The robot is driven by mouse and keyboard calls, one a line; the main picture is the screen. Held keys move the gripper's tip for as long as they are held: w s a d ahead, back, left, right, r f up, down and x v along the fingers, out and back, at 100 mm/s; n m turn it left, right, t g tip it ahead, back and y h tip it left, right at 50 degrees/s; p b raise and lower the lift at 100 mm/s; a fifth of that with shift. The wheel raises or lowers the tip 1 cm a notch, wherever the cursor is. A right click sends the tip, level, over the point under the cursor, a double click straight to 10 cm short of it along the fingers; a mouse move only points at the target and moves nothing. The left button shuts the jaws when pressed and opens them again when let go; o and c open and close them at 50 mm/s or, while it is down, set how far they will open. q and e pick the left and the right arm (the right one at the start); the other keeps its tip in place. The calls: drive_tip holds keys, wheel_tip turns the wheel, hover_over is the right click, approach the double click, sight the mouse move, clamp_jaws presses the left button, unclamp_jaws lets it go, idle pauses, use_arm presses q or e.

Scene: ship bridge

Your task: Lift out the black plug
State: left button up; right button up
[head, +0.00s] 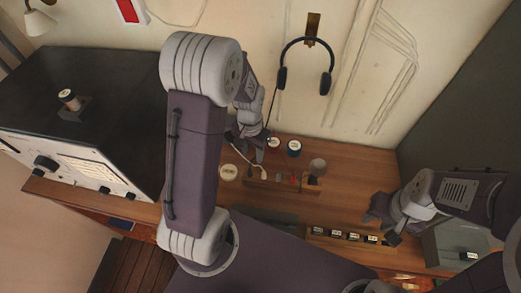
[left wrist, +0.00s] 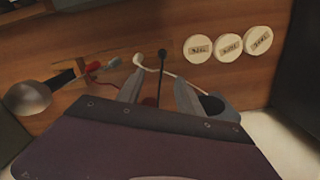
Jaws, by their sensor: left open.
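My left gripper (left wrist: 158,92) is open and points down at the wooden desk. In the head view the left gripper (head: 252,143) is partly hidden by my arm. A small black end on a thin dark cord, which looks like the black plug (left wrist: 162,54), shows in the left wrist view between and beyond the open fingertips, apart from them. A grey plug (left wrist: 138,60) on a white cord is just left of it. My right gripper (head: 384,217) looks open and empty, over the right part of the desk.
A headset (head: 305,67) hangs on the wall, its dark cord running down towards my left gripper. Three round cream lids (left wrist: 229,45) lie right of the plugs in the wrist view. A silvery dome (left wrist: 27,97) is at left.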

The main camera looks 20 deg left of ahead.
sight(249, 170)
use_arm(q)
drive_tip(key=f, duration=0.1)
drive_tip(key=s+f+p, duration=0.1)
drive_tip(key=f, duration=0.2)
drive_tip(key=shift+s+a+f, duration=0.1)
drive_tip(key=shift+s, duration=0.2)
drive_tip(key=f+p, duration=0.1)
drive_tip(key=f, duration=0.3)
drive_tip(key=shift+s+a+p, duration=0.1)
drive_tip(key=shift+s+p, duration=0.25)
drive_tip(key=shift+s, duration=0.05)
drive_tip(key=shift+w+f, duration=0.15)
drive_tip(key=shift+w, duration=0.1)
drive_tip(key=c, duration=0.9)
clamp_jaws()
use_arm(e)
drive_tip(key=s+r, duration=0.2)
drive_tip(key=r, duration=0.1)
drive_tip(key=shift+s+r, duration=0.1)
